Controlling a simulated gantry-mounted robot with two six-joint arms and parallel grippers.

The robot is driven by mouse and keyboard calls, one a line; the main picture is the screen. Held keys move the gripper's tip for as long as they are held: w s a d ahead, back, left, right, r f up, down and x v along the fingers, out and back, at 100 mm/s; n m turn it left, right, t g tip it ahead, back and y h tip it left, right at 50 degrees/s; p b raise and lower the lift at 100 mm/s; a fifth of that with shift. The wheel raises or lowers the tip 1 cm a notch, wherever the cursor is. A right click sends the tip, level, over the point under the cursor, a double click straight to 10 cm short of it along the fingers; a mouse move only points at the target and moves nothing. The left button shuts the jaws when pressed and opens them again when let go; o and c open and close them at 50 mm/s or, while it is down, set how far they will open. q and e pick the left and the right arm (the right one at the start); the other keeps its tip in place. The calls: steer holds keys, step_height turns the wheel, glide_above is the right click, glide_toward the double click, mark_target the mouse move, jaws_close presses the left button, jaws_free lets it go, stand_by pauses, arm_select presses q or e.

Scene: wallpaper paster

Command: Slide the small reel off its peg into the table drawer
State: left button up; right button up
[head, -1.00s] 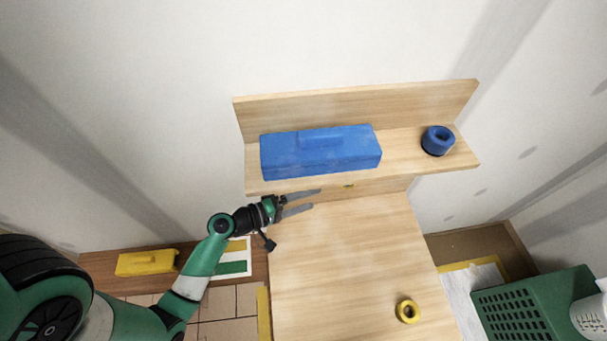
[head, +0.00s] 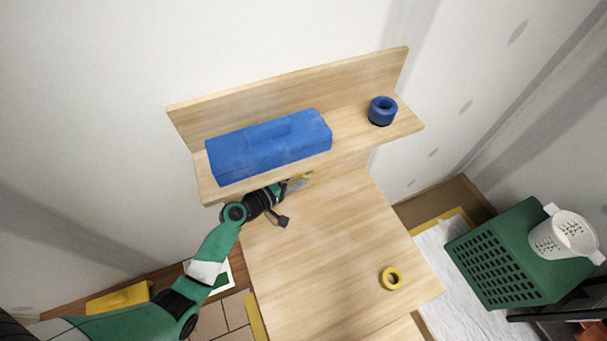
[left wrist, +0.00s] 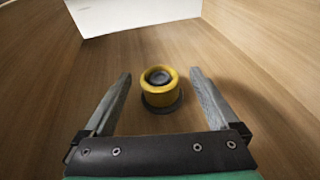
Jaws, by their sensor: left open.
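My left gripper (head: 298,184) is open beneath the front edge of the wooden shelf, at the back of the table (head: 320,250). In the left wrist view its two fingers (left wrist: 160,76) stand apart on either side of a small yellow reel (left wrist: 158,100). The reel has a dark centre, apparently the peg, and a dark base against a wooden surface. The fingers do not visibly touch it. In the head view only a bit of yellow (head: 307,175) shows by the fingertips. I cannot make out the drawer clearly. My right gripper is not in view.
A blue box (head: 270,147) and a blue reel (head: 382,112) stand on the shelf (head: 350,132) above. A green crate (head: 497,267) with a white container (head: 562,235) stands at right. Most of the tabletop is clear.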

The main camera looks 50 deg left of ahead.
arm_select(q)
jaws_close()
stand_by(0.8)
